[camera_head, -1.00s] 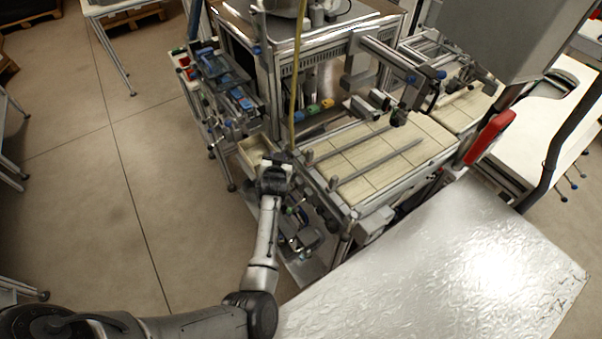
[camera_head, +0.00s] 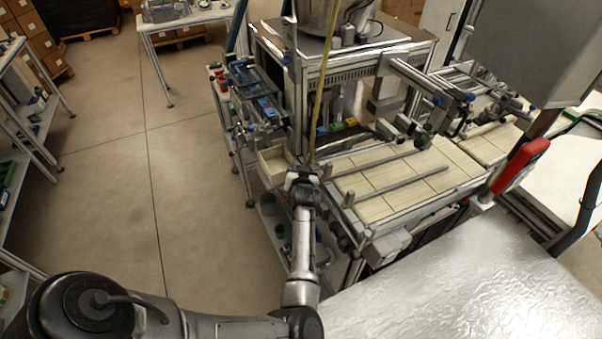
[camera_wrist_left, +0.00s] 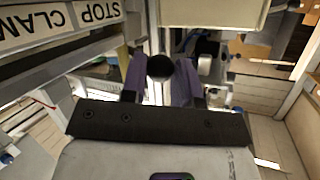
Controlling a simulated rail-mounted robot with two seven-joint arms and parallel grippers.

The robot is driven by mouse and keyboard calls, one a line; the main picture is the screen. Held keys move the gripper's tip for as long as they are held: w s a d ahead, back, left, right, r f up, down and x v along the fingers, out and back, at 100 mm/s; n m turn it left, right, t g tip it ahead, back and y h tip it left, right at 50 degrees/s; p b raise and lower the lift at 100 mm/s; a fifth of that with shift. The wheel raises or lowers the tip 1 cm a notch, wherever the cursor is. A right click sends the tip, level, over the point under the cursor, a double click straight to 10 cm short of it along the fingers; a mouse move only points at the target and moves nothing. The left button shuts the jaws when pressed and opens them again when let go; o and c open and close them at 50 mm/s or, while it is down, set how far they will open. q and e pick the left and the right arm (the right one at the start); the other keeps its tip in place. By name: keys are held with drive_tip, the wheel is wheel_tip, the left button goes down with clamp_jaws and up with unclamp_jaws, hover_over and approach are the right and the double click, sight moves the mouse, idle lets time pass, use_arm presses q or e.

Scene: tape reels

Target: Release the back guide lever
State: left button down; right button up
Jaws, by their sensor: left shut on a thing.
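In the left wrist view, my left gripper (camera_wrist_left: 161,78) has its two purple-edged fingers on either side of a lever with a round black knob (camera_wrist_left: 160,67). It is shut on this lever. In the head view, my left gripper (camera_head: 302,174) is at the near left corner of the conveyor bench, and the lever is hidden there. Two grey guide bars (camera_head: 401,184) lie over the cream tiled conveyor (camera_head: 374,207). I cannot tell from the picture whether the lever is the back one. My right gripper is not in view.
Labels (camera_wrist_left: 60,22) reading "STOP" and a cut-off "CLAM" are close by on the left in the wrist view. An open cream bin (camera_head: 273,167) is just left of the gripper. A shiny metal table (camera_head: 470,280) fills the lower right.

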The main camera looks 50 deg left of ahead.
use_arm(q)
drive_tip(key=c, duration=0.9)
unclamp_jaws()
drive_tip(key=shift+o, duration=0.2)
drive_tip(key=shift+r, duration=0.15)
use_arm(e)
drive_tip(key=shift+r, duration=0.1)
